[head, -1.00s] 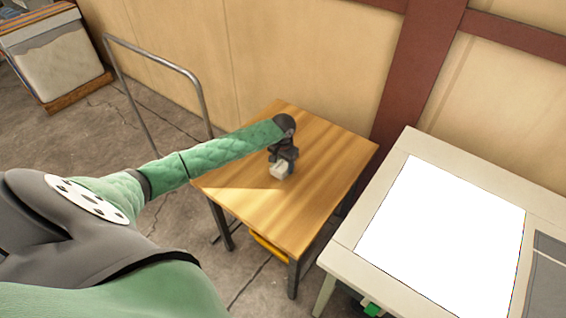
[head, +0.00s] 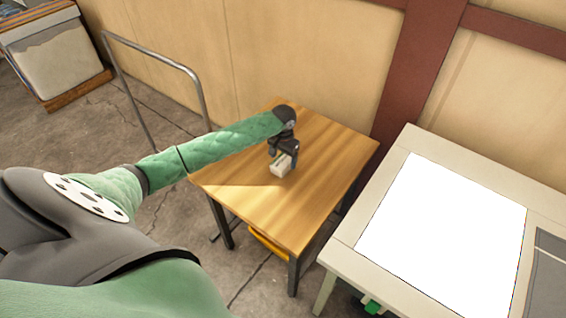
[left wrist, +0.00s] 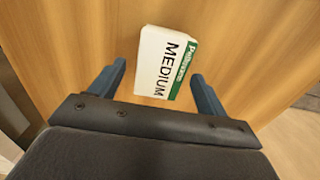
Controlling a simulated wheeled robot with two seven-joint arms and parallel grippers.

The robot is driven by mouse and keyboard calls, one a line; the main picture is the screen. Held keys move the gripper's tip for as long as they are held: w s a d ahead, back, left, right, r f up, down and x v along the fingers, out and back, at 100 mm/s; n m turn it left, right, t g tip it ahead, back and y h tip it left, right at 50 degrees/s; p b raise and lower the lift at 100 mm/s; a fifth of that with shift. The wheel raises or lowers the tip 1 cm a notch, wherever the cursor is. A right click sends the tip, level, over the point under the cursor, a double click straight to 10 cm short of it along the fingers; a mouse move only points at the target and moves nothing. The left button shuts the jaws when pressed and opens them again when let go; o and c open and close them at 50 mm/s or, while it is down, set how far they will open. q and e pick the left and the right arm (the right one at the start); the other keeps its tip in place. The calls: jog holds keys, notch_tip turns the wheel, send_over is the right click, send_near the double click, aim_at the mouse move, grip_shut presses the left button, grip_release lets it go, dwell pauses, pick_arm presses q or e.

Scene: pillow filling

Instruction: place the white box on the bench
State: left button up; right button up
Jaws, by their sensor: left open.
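The white box (head: 280,168) is on the wooden bench (head: 250,205) in the head view. In the left wrist view the box (left wrist: 160,63) shows the word MEDIUM and a green strip along one side. My left gripper (head: 285,155) is just over the box, with its arm reaching in from the left. In the left wrist view the left gripper (left wrist: 156,77) is open, with one blue-grey finger on each side of the box's near part and gaps visible. The gripper hides part of the box in the head view. My right gripper is not in view.
A pale table (head: 345,238) with a bright white panel (head: 445,235) stands to the right. A metal rail (head: 150,50) stands at the left, before the tan wall. The wooden top around the box is clear.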

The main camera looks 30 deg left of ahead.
aim_at(283, 161)
pick_arm(q)
notch_tip(283, 161, up, 10)
jog(key=b, duration=0.2)
jog(key=shift+f, duration=0.15)
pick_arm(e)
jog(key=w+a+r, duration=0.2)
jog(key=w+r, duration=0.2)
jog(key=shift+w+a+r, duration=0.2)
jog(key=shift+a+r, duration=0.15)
